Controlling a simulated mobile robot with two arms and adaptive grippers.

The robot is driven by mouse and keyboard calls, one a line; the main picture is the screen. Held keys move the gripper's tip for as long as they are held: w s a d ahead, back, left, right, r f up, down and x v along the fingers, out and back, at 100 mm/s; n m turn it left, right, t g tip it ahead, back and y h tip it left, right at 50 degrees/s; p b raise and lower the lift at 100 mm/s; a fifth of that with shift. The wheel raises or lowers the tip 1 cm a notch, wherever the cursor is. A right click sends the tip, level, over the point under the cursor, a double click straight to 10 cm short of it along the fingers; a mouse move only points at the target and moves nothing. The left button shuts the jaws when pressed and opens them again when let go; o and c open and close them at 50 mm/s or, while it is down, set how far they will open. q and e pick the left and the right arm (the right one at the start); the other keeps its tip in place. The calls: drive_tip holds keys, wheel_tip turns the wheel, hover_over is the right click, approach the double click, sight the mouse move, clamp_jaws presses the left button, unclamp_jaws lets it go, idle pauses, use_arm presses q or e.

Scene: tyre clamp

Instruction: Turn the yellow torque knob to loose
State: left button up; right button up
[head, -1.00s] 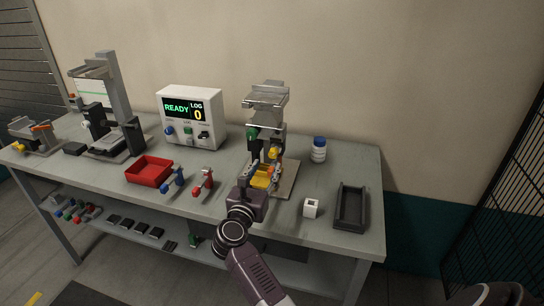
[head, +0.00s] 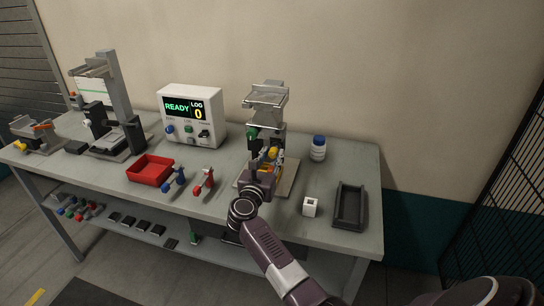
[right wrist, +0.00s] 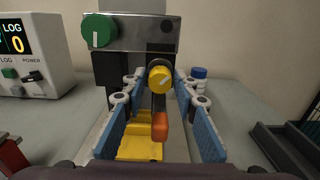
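The yellow torque knob (right wrist: 160,79) faces me on the front of the clamp fixture (right wrist: 135,42), and a pale line on it slants up to the right. In the head view the knob (head: 272,153) shows just beyond my right gripper (head: 267,162). My right gripper (right wrist: 160,82) is open, its blue-padded fingers on either side of the knob with visible gaps; I see no contact. An orange-tipped lever (right wrist: 160,124) hangs below the knob, between the fingers. A yellow block (right wrist: 138,142) lies lower down. My left gripper is out of view.
A green knob (right wrist: 97,30) sits on the fixture, up left of the yellow one. A control box (head: 191,117) reads READY, LOG 0. A white bottle (head: 318,149), white block (head: 310,207) and dark tray (head: 350,206) stand right; a red bin (head: 150,170) stands left.

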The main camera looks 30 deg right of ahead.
clamp_jaws()
drive_tip(key=shift+n, duration=0.4)
drive_tip(key=n+p, duration=0.2)
drive_tip(key=n, duration=0.2)
drive_tip(key=shift+n+p, duration=0.95)
drive_tip(key=shift+n, duration=1.15)
drive_tip(key=shift+o, duration=2.4)
unclamp_jaws()
